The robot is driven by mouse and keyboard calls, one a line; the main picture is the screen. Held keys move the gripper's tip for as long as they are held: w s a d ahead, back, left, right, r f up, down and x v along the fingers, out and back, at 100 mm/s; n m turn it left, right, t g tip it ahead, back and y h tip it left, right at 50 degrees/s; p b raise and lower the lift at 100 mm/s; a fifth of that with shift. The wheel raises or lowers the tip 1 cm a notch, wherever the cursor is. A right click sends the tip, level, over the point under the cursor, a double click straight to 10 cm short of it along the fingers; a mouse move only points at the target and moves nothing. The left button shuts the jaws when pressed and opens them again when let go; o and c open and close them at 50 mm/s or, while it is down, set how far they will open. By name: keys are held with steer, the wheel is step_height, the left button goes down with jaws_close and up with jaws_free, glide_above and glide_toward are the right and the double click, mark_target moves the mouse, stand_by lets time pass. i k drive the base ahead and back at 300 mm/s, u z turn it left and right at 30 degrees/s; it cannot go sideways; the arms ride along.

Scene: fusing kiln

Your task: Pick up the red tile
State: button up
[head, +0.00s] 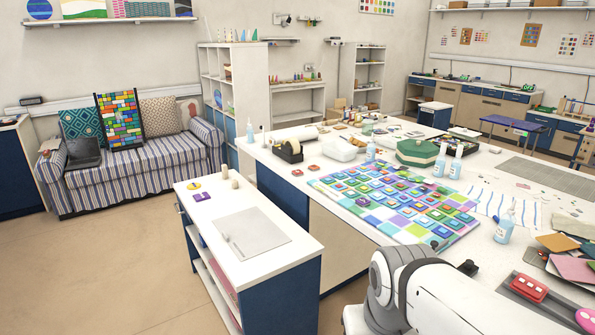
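Two small reddish square pieces lie on the large white table near its left edge: one reddish tile (297,172) and another (313,167) just right of it. Both lie flat and apart from the colourful tile panel. I cannot tell which is the red tile, or their exact shade at this size. Red items (528,289) also show in a dark holder at the lower right; what they are is unclear. My white arm fills the bottom right, but my gripper is not in the picture.
The colourful tile panel (395,205) covers the middle of the table. A black tape dispenser (289,151), white tub (339,149), green box (417,152) and spray bottles (439,163) stand around it. A low white cabinet (270,262) stands left, with open floor (120,275) beyond.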

mark_target(298, 172)
steer(key=z, duration=0.2)
steer(key=i, duration=2)
steer(key=u, duration=0.85)
